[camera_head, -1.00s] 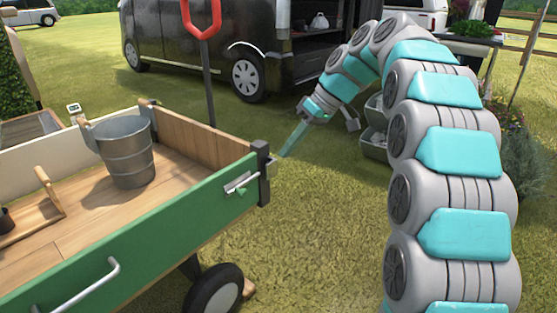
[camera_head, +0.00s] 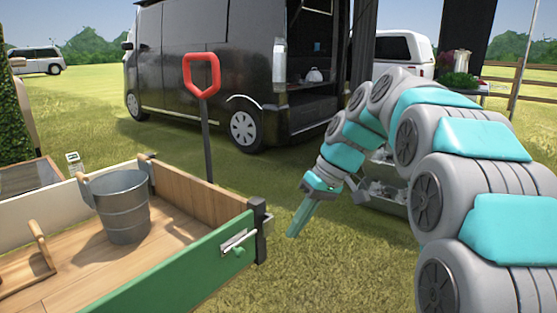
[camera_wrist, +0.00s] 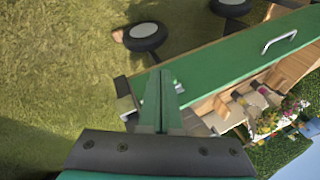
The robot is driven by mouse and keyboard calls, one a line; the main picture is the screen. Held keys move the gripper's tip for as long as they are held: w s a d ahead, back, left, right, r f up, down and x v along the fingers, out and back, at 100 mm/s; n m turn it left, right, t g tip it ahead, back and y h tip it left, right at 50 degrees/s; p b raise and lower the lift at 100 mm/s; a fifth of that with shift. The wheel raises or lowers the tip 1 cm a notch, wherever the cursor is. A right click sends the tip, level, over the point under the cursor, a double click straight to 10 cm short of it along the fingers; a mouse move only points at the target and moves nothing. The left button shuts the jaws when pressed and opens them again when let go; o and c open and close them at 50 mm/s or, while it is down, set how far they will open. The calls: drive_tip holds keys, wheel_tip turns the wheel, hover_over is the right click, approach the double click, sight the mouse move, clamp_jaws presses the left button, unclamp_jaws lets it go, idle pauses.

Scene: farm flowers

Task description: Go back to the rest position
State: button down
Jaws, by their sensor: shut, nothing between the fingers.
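My gripper (camera_head: 299,219) is at the end of my teal and grey arm in the head view. It hangs over the grass, pointing down and a little left, just right of the green cart's corner. In the wrist view my gripper (camera_wrist: 160,88) shows as two long teal fingers lying together, with nothing between them. There the fingers overlap the picture of the cart's green side wall (camera_wrist: 225,62); whether they touch it cannot be told from that view, but the head view shows a gap.
The green cart (camera_head: 165,283) stands at the lower left with a metal bucket (camera_head: 122,207) in it. A red-handled tool (camera_head: 202,72) stands upright behind it. A black van (camera_head: 195,75) is parked behind. Open grass lies below my gripper.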

drive_tip(key=s+d+f+m+h+p, duration=0.1)
drive_tip(key=s+d+f+m+h, duration=0.1)
drive_tip(key=s, duration=0.8)
drive_tip(key=s+d+f+m+h+p, duration=0.1)
drive_tip(key=s+d+f, duration=0.4)
drive_tip(key=s, duration=0.6)
drive_tip(key=s+d+f+m+g+h+p, duration=0.1)
drive_tip(key=s+d+f+m+h, duration=0.1)
drive_tip(key=s, duration=0.9)
wheel_tip(320, 180, down, 3)
drive_tip(key=shift+s+d+f+m+h, duration=0.15)
drive_tip(key=shift+s+d+m+h, duration=0.15)
drive_tip(key=shift+d+m, duration=0.6)
